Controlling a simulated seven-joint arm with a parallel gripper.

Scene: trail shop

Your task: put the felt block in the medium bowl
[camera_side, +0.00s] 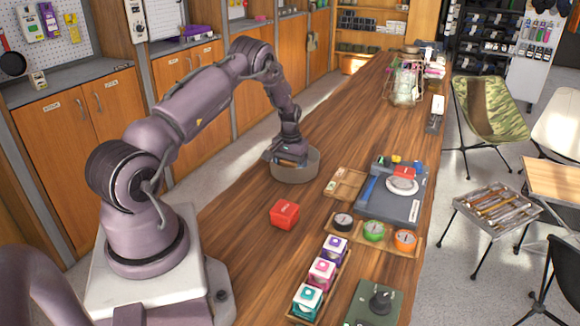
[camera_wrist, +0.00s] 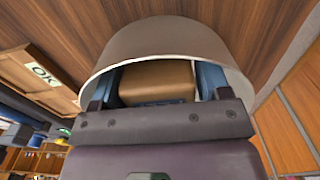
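The felt block (camera_wrist: 157,82) is a tan-brown block between the two blue fingers of my gripper (camera_wrist: 158,88) in the wrist view. The fingers flank it closely, and a thin pale strip shows at its right side. A grey-brown bowl (camera_side: 295,178) stands on the wooden counter in the side view, the only bowl I can make out. Its outer wall and pale rim also show in the wrist view (camera_wrist: 150,38). My gripper (camera_side: 290,163) points down into the mouth of the bowl with the block at about rim height. The bowl's floor is hidden.
A red box (camera_side: 285,214) sits on the counter in front of the bowl. A wooden tray (camera_side: 345,184) and a grey board (camera_side: 402,208) with tools lie to the right. Compasses and a row of coloured boxes stand nearer. Bare counter (camera_side: 232,222) lies left of the red box.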

